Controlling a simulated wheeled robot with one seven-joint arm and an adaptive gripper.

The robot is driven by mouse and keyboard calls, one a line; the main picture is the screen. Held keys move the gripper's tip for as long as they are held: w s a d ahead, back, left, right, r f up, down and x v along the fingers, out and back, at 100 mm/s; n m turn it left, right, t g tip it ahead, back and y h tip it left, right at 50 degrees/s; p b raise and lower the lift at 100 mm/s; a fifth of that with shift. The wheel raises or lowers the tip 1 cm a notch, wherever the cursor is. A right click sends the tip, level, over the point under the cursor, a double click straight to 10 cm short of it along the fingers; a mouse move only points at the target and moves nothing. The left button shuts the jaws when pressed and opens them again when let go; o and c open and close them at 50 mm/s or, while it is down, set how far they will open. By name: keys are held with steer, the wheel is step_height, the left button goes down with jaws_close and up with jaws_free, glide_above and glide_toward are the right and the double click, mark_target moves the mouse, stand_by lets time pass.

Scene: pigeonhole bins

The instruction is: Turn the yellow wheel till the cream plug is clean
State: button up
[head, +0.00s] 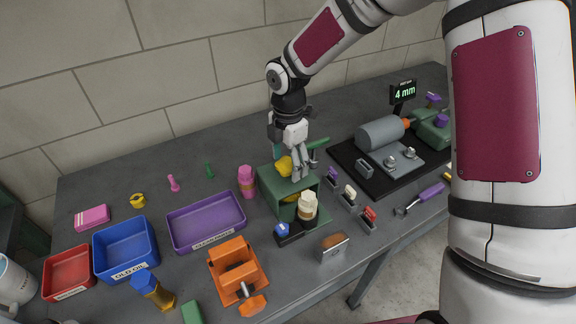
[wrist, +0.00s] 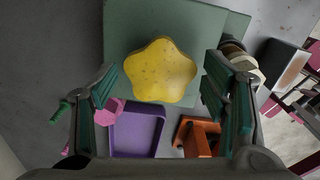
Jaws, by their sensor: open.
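The yellow wheel (head: 284,165) is a lobed, star-like knob on top of a green box (head: 272,182). The wrist view shows the wheel (wrist: 160,70) from above, with dark specks on it. My gripper (head: 299,174) is open just above the box, its fingers apart on the left and right of the wheel, not visibly touching it. A cream plug (head: 308,205) with a darker brownish part stands upright at the front of the green box. It is partly hidden behind my right finger in the wrist view, so its cleanness is hard to judge.
Close right of the box stand small holders with purple (head: 333,174), cream (head: 349,191) and red (head: 369,215) pieces. A blue-topped piece (head: 282,230) sits in front. An orange vise-like tool (head: 236,264) and purple tray (head: 207,222) lie left. Bare bench lies behind the box.

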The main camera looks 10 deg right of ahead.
steer(key=shift+n, duration=0.4)
steer(key=c, duration=1.2)
